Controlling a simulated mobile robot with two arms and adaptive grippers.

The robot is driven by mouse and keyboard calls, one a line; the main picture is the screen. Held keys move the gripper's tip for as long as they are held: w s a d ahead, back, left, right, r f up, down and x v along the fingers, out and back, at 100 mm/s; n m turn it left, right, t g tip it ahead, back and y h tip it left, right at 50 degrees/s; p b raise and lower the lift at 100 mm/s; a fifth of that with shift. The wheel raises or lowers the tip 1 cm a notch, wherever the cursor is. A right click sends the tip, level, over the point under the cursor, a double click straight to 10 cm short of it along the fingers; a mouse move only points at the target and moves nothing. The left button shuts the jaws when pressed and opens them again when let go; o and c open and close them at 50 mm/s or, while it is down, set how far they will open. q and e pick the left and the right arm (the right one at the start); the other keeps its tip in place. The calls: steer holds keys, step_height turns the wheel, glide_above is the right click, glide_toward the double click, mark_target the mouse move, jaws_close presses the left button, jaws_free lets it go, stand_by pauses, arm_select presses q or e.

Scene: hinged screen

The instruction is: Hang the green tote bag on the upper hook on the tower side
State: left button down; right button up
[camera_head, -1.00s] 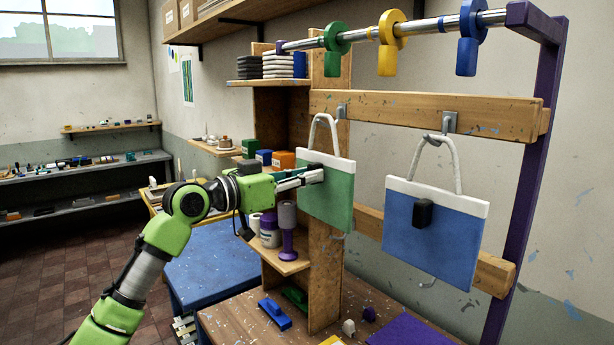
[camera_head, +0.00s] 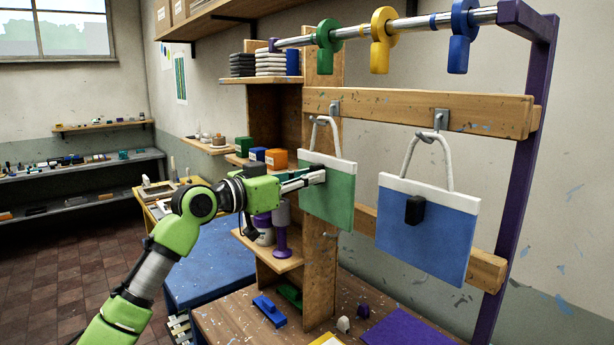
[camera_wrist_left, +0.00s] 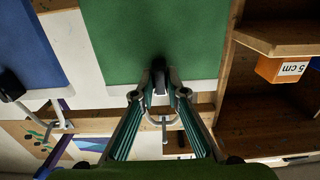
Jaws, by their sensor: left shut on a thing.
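The green tote bag (camera_head: 335,198) has a white top band and a white loop handle (camera_head: 314,140). It hangs upright in front of the tower side. My left gripper (camera_head: 318,176) is shut on the dark tab at the bag's top; the tab also shows between the fingertips in the left wrist view (camera_wrist_left: 158,68). The upper hook (camera_head: 334,108) is metal, on the wooden rail. The handle's top overlaps it in the head view; I cannot tell whether the loop is around it. My right gripper is not in view.
A blue tote bag (camera_head: 425,230) hangs from another hook (camera_head: 440,120) to the right. The wooden tower (camera_head: 322,270) has shelves with bottles and boxes. A purple post (camera_head: 513,190) stands at right. Colored hangers sit on the metal rod (camera_head: 415,22) above.

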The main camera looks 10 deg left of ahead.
arm_select(q)
steer(key=shift+f, duration=0.4)
stand_by(0.4)
steer(key=c, duration=1.9)
jaws_free()
steer(key=b+v, duration=0.3)
steer(key=v, duration=0.5)
